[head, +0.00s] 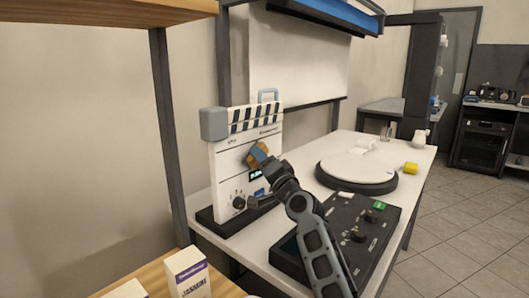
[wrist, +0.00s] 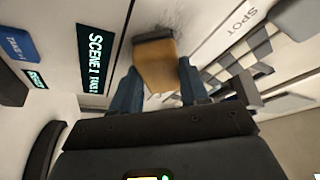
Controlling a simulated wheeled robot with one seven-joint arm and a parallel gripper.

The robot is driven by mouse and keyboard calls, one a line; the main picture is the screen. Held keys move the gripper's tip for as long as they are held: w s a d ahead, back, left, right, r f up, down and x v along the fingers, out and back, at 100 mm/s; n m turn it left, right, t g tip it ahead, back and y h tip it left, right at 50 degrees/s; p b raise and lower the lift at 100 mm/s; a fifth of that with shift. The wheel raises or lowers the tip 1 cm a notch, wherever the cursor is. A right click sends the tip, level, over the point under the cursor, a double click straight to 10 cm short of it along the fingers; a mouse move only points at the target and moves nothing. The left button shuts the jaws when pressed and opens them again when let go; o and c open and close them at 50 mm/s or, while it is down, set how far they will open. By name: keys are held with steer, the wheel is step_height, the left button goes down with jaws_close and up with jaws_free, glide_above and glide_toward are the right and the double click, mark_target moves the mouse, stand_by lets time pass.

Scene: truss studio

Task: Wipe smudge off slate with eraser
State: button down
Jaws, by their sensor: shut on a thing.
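The slate (head: 222,165) is a white clapperboard with black-and-white striped sticks, standing upright at the left of the table. My gripper (head: 262,158) is in front of its upper middle. The gripper is shut on the eraser (wrist: 155,62), a tan block with a dark far edge, between two blue fingers. The eraser is at the slate's face; I cannot tell whether it touches. A faint grey smudge (wrist: 172,20) shows on the white face just beyond the eraser in the wrist view. In the head view the gripper and eraser cover that part of the slate.
The slate carries a dark knob (head: 239,203) and a lit "SCENE 1" display (wrist: 93,60). A black control panel (head: 345,225) lies in front, below my arm. Boxes (head: 187,275) stand at lower left.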

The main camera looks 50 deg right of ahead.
mark_target(253, 164)
steer(key=shift+s+a+f+p, duration=0.15)
steer(key=shift+a+p, duration=0.15)
steer(key=shift+a, duration=0.2)
steer(key=shift+w+a+f+p, duration=0.1)
steer(key=shift+a+f+p, duration=0.15)
steer(key=shift+a, duration=0.2)
steer(key=shift+s+a+f+p, duration=0.1)
steer(key=shift+a+p, duration=0.2)
steer(key=shift+a, duration=0.2)
steer(key=shift+a+r+p, duration=0.3)
steer(key=shift+a+p, duration=0.35)
steer(key=shift+a, duration=0.1)
steer(key=shift+a+p, duration=0.75)
steer(key=shift+a, duration=0.3)
steer(key=shift+w+a, duration=0.2)
steer(key=shift+a, duration=0.2)
steer(key=shift+s+f, duration=0.1)
steer(key=shift+s+d, duration=0.15)
steer(key=shift+s, duration=1.35)
steer(key=shift+s+d, duration=0.15)
steer(key=shift+s, duration=1.3)
